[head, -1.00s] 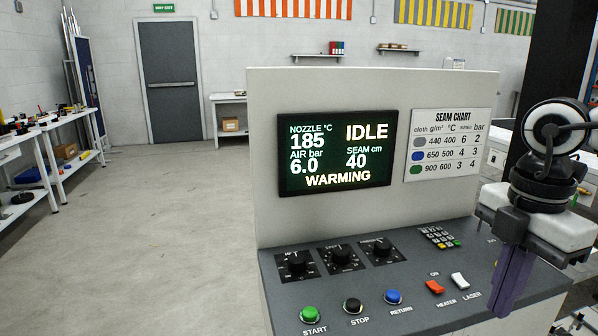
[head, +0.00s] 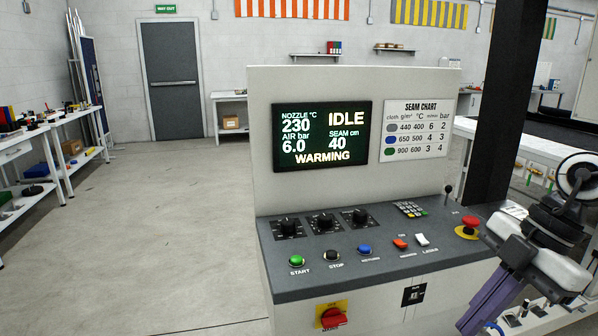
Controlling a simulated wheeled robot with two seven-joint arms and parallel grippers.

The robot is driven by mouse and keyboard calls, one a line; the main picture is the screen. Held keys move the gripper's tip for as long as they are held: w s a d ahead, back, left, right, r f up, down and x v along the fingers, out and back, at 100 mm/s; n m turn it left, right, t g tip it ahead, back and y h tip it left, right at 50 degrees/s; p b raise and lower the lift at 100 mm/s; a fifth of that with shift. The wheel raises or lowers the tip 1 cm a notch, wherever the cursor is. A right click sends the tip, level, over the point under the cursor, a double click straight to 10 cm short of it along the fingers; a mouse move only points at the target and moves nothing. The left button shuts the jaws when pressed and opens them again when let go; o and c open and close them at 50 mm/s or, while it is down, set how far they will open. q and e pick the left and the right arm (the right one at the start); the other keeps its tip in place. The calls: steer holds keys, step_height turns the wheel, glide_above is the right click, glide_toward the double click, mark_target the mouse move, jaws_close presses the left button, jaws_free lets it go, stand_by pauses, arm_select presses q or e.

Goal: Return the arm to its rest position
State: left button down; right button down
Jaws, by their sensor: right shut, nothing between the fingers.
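My right gripper (head: 484,312) is at the lower right of the head view. Its purple fingers are shut with nothing between them and point down and to the left. It is in front of the right end of the control console (head: 340,285), apart from the buttons. The display (head: 321,134) reads IDLE, nozzle 230, air 6.0, seam 40 and WARMING. My left gripper is not in view.
A red emergency stop knob (head: 468,222) on a yellow base is close to my right wrist. A red rotary switch (head: 333,317) is on the console's front. A white table (head: 465,128) stands behind at right. The floor at left is clear.

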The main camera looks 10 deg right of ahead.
step_height(320, 180, down, 20)
steer(key=w+d+f+m+t, duration=0.1)
steer(key=w+m+t, duration=0.1)
steer(key=m+t, duration=1.05)
steer(key=s+a+f+m+g+h, duration=0.2)
steer(key=s+a+f+m+g, duration=0.3)
steer(key=s+a+f, duration=0.9)
step_height(320, 180, down, 4)
steer(key=shift+a+r, duration=0.1)
steer(key=shift+a, duration=0.8)
